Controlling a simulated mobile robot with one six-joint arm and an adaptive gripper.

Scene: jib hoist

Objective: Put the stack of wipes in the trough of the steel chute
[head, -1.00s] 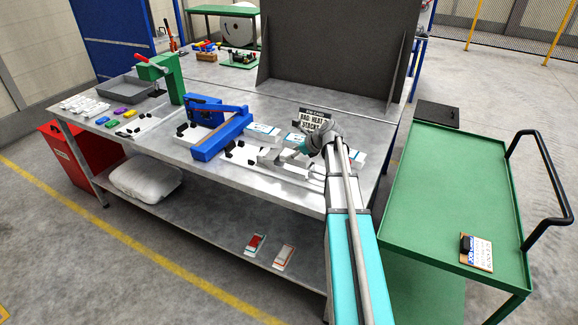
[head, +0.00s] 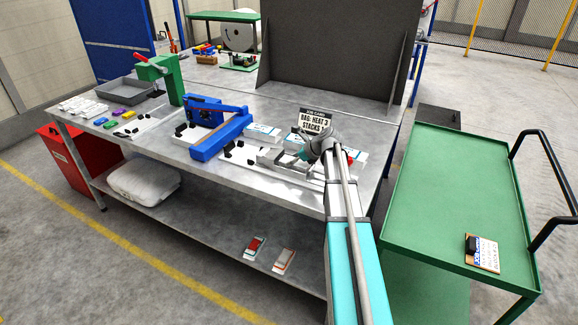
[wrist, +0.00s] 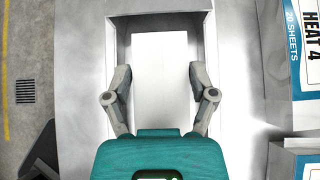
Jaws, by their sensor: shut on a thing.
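The white stack of wipes (wrist: 160,75) lies flat between the two fingers of my gripper (wrist: 159,82) in the wrist view. My gripper is shut on its sides. The stack is framed by the walls of the steel chute (wrist: 113,60), over or inside its trough; I cannot tell whether it touches the floor. In the head view my gripper (head: 304,153) is over the steel chute (head: 272,160) near the bench's right end. My wrist and arm hide part of the chute there, and the stack cannot be made out.
White-and-teal packs (head: 262,132) stand behind the chute; a HEAT 4 pack (wrist: 297,50) is right of it in the wrist view. The blue sealer (head: 218,140) is to the left. A green trolley (head: 455,200) stands right of the bench.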

